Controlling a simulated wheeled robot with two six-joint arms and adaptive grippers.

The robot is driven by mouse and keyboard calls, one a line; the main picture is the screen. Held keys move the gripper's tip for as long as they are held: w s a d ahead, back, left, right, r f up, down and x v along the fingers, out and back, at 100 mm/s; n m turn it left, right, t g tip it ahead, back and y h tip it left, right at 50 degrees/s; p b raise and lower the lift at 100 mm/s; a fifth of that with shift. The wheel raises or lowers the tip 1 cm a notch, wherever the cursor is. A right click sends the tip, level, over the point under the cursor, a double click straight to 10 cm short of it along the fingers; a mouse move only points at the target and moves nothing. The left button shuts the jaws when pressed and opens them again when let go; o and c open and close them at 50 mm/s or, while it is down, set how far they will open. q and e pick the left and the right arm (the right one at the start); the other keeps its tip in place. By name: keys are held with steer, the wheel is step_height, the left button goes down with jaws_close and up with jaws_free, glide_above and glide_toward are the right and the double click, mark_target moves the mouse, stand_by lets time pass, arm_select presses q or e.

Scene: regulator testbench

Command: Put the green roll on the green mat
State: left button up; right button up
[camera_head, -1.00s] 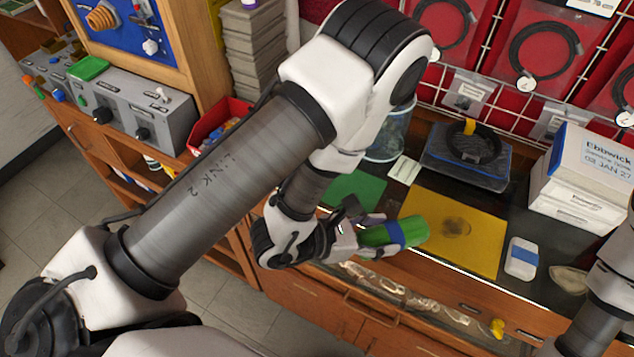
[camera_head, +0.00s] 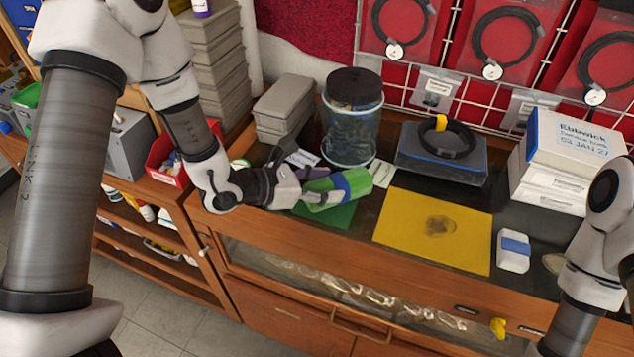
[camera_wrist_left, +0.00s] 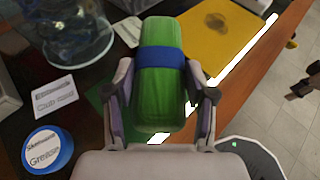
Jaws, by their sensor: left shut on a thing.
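The green roll (camera_head: 353,182) with a blue band is held in my left gripper (camera_head: 306,193), which is shut on its near end. In the left wrist view the roll (camera_wrist_left: 160,95) lies lengthwise between the two fingers. The green mat (camera_head: 334,216) lies on the bench below the roll, partly hidden by the roll and the gripper. Whether the roll touches the mat, I cannot tell. My right arm shows at the right edge of the head view, but its gripper is out of the picture.
A yellow mat (camera_head: 400,232) with a dark stain lies to the right. A lidded jar (camera_head: 352,125) stands behind the roll. A white block with a blue band (camera_head: 513,252), a blue-grey box (camera_head: 415,163) and white cartons (camera_head: 560,165) stand farther right. Grey boxes (camera_head: 283,105) stand back left.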

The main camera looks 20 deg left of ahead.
arm_select(q)
steer(key=w+a, duration=0.2)
steer(key=a, duration=0.1)
steer(key=shift+f+p, duration=0.15)
steer(key=shift+p, duration=0.2)
steer(key=f, duration=0.2)
steer(key=f+p, duration=0.1)
steer(key=shift+w+d+f, duration=0.1)
steer(key=shift+d+f, duration=0.1)
steer(key=shift+d, duration=0.1)
steer(key=shift+a+f, duration=0.1)
steer(key=shift+f, duration=0.05)
steer(key=shift+f+b, duration=0.15)
steer(key=shift+b, duration=0.2)
steer(key=o, duration=1.3)
arm_select(e)
steer(key=shift+r, duration=0.95)
